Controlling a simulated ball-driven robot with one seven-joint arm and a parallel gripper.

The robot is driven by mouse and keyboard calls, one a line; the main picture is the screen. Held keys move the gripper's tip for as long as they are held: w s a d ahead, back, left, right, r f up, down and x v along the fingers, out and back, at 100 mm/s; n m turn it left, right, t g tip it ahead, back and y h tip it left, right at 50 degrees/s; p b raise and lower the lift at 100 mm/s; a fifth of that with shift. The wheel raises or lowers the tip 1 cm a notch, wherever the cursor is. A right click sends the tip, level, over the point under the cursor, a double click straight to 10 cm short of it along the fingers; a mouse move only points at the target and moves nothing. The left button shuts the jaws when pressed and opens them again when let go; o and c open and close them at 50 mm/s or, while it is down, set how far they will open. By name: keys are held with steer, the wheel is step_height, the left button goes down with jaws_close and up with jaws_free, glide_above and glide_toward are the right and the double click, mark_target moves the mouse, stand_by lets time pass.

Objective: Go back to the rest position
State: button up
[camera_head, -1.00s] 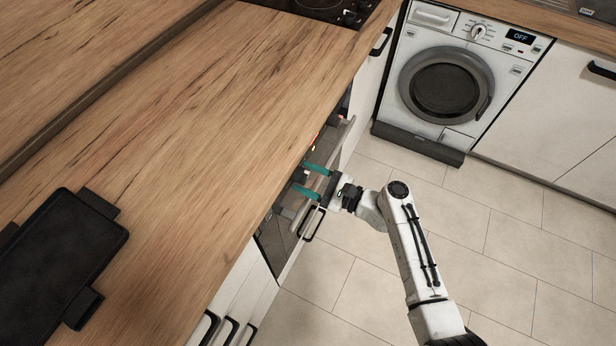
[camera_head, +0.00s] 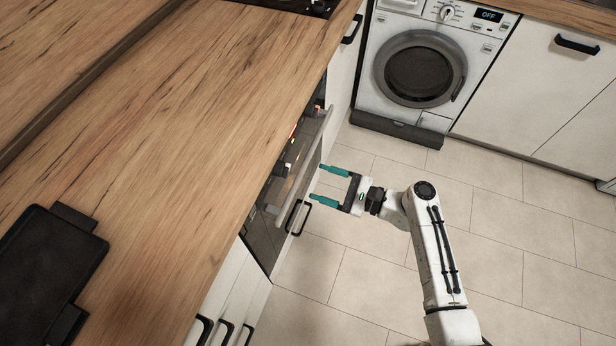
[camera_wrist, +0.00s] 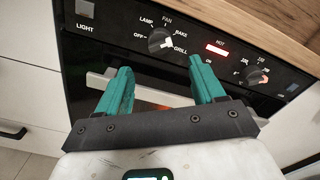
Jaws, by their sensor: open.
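My gripper (camera_head: 328,186) is open and empty, its two teal fingers apart. In the head view it is over the floor, just right of the oven (camera_head: 268,222), pointing at its front and clear of its handle (camera_head: 300,170). In the wrist view my gripper (camera_wrist: 157,85) faces the oven control panel (camera_wrist: 200,45), which has knobs and a red HOT light. The oven handle (camera_wrist: 98,85) runs behind the fingers there and is partly hidden.
The wooden worktop (camera_head: 190,130) fills the left, with a black flat appliance (camera_head: 45,265) on it. A washing machine (camera_head: 418,70) stands at the back beside white cabinets (camera_head: 520,85). The tiled floor (camera_head: 530,220) around my arm is clear.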

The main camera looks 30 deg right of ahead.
steer(key=shift+s+d, duration=0.4)
steer(key=shift+s, duration=0.15)
steer(key=s+a+f+n+g+h, duration=0.1)
steer(key=s+a+f+n+g, duration=0.2)
steer(key=s+n+g, duration=0.25)
steer(key=s+a+f+n+g+h, duration=0.1)
steer(key=s+a+f+n+g, duration=0.25)
steer(key=n, duration=0.35)
steer(key=s+d+r+n+g+h, duration=0.2)
steer(key=s+d+r+n+h, duration=0.1)
steer(key=s+d+n+h, duration=0.1)
steer(key=s+d+r+n+g+h, duration=0.2)
steer(key=s+d+r+n+h, duration=0.1)
steer(key=s+n, duration=0.3)
steer(key=shift+s+d+r+g+h, duration=0.3)
steer(key=shift+s+d+h, duration=0.15)
steer(key=shift+s+h, duration=0.45)
